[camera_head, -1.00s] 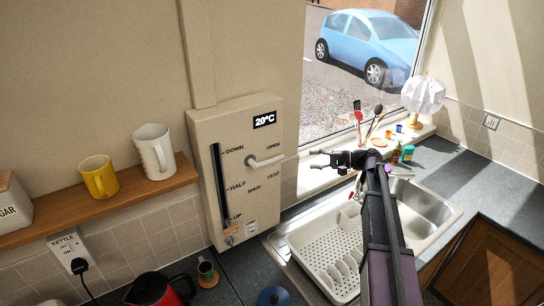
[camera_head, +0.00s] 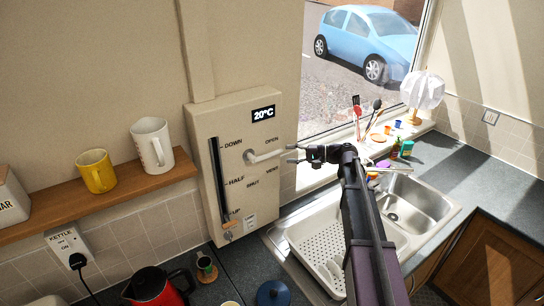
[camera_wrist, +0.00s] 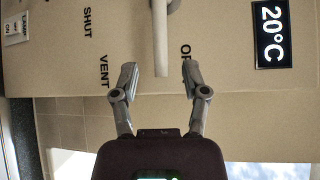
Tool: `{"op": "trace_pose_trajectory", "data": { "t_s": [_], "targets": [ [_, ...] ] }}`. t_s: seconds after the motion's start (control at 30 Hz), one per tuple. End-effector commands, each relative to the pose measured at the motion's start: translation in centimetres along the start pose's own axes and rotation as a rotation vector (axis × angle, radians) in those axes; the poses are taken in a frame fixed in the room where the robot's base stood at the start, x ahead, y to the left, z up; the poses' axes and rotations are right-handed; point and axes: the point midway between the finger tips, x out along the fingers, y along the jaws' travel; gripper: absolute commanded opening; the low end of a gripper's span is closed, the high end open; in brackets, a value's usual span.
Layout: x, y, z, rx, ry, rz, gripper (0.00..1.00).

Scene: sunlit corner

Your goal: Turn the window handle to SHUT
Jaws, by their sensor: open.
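The window handle (camera_head: 266,156) is a pale lever on a beige wall panel (camera_head: 206,118). It points right, its tip between the words OPEN and VENT; SHUT is printed below it, left of VENT. In the wrist view the handle (camera_wrist: 160,38) comes down from the top edge. My gripper (camera_head: 291,153) is open just right of the handle's tip. In the wrist view the tip shows between the two fingertips of my gripper (camera_wrist: 160,72), with gaps on both sides; depth is hard to judge. A finger partly covers OPEN there.
A vertical slider (camera_head: 219,180) marked DOWN, HALF and UP is left of the handle. A 20°C display (camera_head: 263,113) is above. A shelf with mugs (camera_head: 112,196) is at left. The sink (camera_head: 408,200) and utensils (camera_head: 357,115) are at right.

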Motion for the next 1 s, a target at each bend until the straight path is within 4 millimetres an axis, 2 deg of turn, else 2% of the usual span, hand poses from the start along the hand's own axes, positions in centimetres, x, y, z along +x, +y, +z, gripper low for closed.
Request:
{"op": "trace_pose_trajectory", "data": {
  "t_s": [0.2,0.4,0.6,0.9,0.97,1.0],
  "targets": [
    [3.4,0.1,0.0,0.0,-0.002,0.001,0.58],
    [5.6,0.1,0.0,0.0,-0.002,0.001,0.58],
    [6.5,0.0,0.0,0.0,-0.001,0.0,0.58],
    [6.6,0.0,0.1,-0.001,-0.002,0.0,0.58],
    [6.6,0.0,0.1,-0.001,-0.002,0.0,0.43],
    [6.6,0.0,0.1,-0.001,-0.002,0.0,0.31]
  ]
}}
